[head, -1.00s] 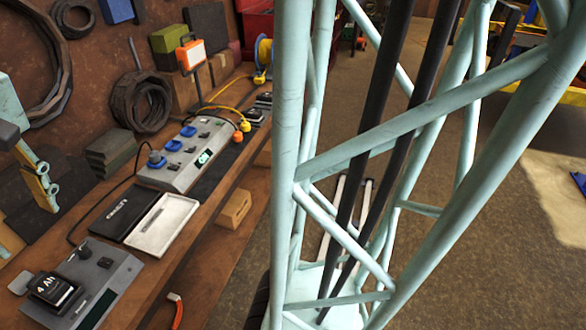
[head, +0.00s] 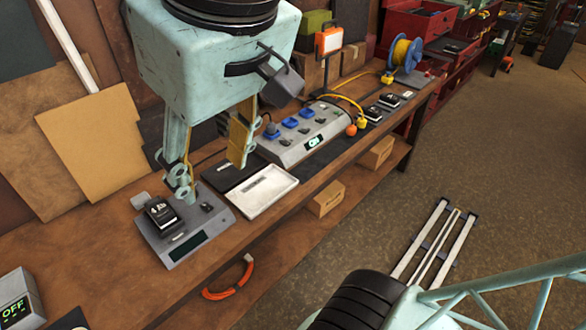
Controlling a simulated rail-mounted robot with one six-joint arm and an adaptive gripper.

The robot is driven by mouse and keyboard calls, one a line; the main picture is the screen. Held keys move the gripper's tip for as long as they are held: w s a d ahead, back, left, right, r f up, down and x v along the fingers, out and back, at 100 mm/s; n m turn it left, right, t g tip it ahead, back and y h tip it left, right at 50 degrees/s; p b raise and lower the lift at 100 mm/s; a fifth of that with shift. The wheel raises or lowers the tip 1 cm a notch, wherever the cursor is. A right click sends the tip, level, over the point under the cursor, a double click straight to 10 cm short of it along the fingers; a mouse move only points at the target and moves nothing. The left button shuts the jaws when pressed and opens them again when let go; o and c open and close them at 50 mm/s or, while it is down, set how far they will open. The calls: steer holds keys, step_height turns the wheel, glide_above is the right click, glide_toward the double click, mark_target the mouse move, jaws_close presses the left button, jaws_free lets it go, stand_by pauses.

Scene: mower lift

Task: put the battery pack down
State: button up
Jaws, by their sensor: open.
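A black battery pack (head: 163,214) marked "4 Ah" sits on the left part of a grey device (head: 205,225) with a dark display, on the wooden bench. My gripper (head: 213,178) is open, its two fingers pointing down with a wide gap and nothing held between them. Its left fingertip is in front of the rear of the grey device in the picture, just right of the pack. Whether it touches the device I cannot tell. Several more black packs (head: 373,114) lie farther along the bench at the right.
A white tray (head: 272,188) and a black case lie right of the device. Bare bench (head: 110,250) lies left of the device.

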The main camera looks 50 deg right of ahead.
steer(key=s, duration=0.2)
steer(key=s+f, duration=0.1)
steer(key=s, duration=0.1)
stand_by(0.4)
step_height(320, 180, down, 8)
steer(key=b, duration=0.8)
steer(key=shift+r, duration=0.15)
steer(key=shift+a, duration=0.1)
steer(key=shift+c, duration=0.5)
